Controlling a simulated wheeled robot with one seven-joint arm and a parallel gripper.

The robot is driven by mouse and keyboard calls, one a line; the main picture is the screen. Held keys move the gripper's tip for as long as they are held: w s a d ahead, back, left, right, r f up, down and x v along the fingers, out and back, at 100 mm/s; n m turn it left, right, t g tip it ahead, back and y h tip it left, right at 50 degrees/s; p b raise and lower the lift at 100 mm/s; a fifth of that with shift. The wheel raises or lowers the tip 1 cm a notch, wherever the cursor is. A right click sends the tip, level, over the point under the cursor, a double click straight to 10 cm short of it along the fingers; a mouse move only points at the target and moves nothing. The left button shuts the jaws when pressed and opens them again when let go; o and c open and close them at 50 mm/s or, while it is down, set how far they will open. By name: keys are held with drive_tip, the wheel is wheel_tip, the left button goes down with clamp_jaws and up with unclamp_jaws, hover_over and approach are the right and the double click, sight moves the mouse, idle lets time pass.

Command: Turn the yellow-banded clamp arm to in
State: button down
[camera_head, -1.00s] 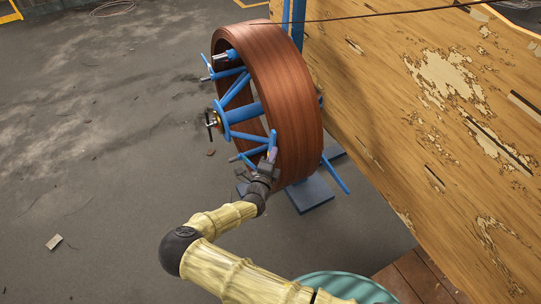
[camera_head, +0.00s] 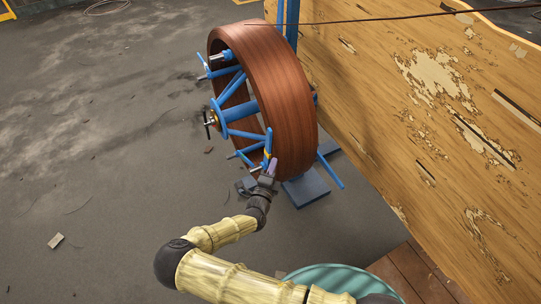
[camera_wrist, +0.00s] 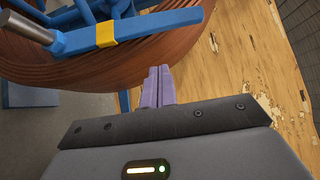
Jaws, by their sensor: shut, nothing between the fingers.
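A reel of brown coiled pipe (camera_head: 286,105) stands on a blue stand and has blue spokes and clamp arms on its left face. The yellow-banded clamp arm (camera_head: 268,146) is at the reel's lower front edge. In the wrist view the blue clamp arm (camera_wrist: 150,24) crosses the upper left, with a yellow band and a grey rod at its left end. My gripper (camera_head: 272,166) is at the reel's lower edge, by the lower end of this arm. Its purple fingers (camera_wrist: 159,74) are shut and empty, with a visible gap below the clamp arm in the picture.
A large worn wooden panel (camera_head: 430,110) stands close to the right of the reel. The blue stand foot (camera_head: 307,188) and a blue bar lie below it. Grey floor to the left is mostly clear, with a small pale block (camera_head: 56,241).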

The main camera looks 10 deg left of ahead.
drive_tip(key=s+a+b, duration=0.1)
drive_tip(key=s, duration=0.5)
drive_tip(key=shift+s+f, duration=0.35)
drive_tip(key=shift+s, duration=0.05)
drive_tip(key=shift+a, duration=0.2)
drive_tip(key=s+d+r+m+g+h, duration=0.25)
drive_tip(key=d+m+g, duration=0.25)
drive_tip(key=d+m, duration=0.3)
drive_tip(key=s+d+r+m+g+h, duration=0.1)
drive_tip(key=s+d+m+g+h, duration=0.15)
drive_tip(key=d+m+g, duration=0.55)
drive_tip(key=s+d+r+m+g+h, duration=0.25)
drive_tip(key=d+m, duration=0.25)
drive_tip(key=m, duration=0.6)
drive_tip(key=s+d+r+m+y, duration=0.1)
drive_tip(key=s+r+m+y, duration=0.2)
drive_tip(key=r+m+y, duration=0.2)
drive_tip(key=s+d+r+m+y, duration=0.1)
drive_tip(key=s+r+m+y, duration=0.3)
drive_tip(key=r+m, duration=0.7)
drive_tip(key=m+y, duration=0.1)
drive_tip(key=m, duration=0.7)
drive_tip(key=shift+d+m+y, duration=0.3)
drive_tip(key=shift+d+y, duration=0.05)
